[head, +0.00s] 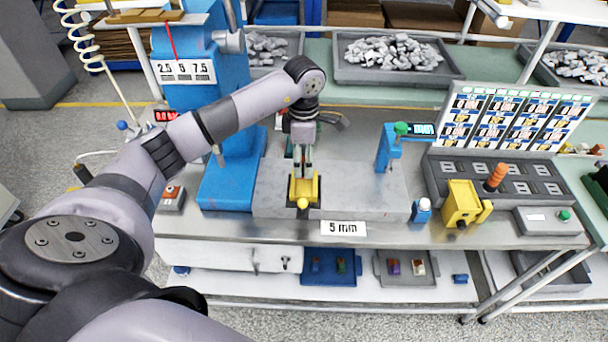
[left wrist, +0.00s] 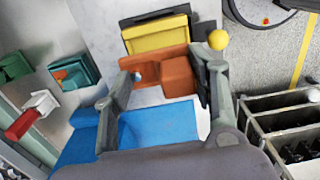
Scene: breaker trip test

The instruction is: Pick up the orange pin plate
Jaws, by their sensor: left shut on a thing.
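The orange pin plate (left wrist: 178,78) is between the two fingers of my left gripper (left wrist: 168,76) in the left wrist view. The fingers are shut on its sides. A round hole shows beside a raised block on it. In the head view my left gripper (head: 303,170) points down at a yellow fixture (head: 303,190) on the grey plate; the orange pin plate cannot be made out there. The yellow fixture (left wrist: 155,36) with its yellow knob (left wrist: 218,40) lies just beyond the pin plate in the wrist view. My right gripper is not in view.
A blue press (head: 228,180) stands left of the grey plate (head: 370,190). A small blue stand (head: 388,148), a yellow block (head: 460,202) and an orange ribbed post (head: 496,176) stand to the right. A "5 mm" label (head: 343,228) is on the bench's front edge.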

